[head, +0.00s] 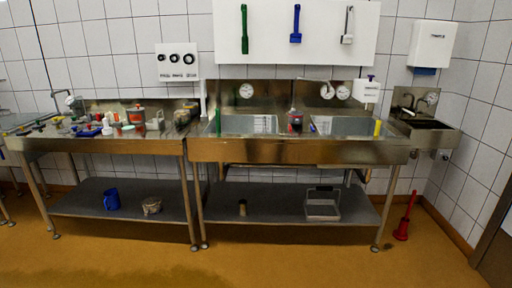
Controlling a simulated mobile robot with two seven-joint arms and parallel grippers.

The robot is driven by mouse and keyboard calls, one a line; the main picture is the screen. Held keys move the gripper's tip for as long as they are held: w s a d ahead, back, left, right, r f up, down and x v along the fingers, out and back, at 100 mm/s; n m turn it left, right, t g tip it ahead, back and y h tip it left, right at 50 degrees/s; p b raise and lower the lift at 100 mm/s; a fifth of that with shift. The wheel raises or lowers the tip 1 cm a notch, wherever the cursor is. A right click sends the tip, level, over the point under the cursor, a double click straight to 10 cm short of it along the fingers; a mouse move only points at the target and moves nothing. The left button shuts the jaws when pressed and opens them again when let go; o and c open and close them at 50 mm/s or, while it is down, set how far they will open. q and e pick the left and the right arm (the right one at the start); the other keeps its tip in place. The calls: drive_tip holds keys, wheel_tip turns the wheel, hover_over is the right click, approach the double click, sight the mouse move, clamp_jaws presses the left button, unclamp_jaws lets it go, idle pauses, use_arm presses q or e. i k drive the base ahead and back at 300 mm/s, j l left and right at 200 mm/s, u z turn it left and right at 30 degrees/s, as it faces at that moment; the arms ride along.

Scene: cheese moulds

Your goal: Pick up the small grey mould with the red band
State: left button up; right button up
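Two small grey-and-red things show in the head view, and at this size I cannot tell for sure which is the grey mould with the red band. One grey-and-red thing (295,119) stands at the sink, between the two basins. The other, a red-and-grey thing (136,115), stands among the clutter on the left steel table (100,144). Neither of my grippers is in view, and nothing is seen touching either thing.
The sink unit (300,151) joins the left table. Lower shelves hold a blue jug (112,199), a tan-grey object (152,206), a small dark cylinder (242,207) and a grey basket (322,205). A red tool (404,217) stands right. The front floor is clear.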

sight(295, 117)
drive_tip(key=i+j+z, duration=0.35)
drive_tip(key=i, duration=0.45)
drive_tip(key=i+j+z, duration=0.3)
drive_tip(key=i+j, duration=0.45)
drive_tip(key=i, duration=0.2)
drive_tip(key=u, duration=0.05)
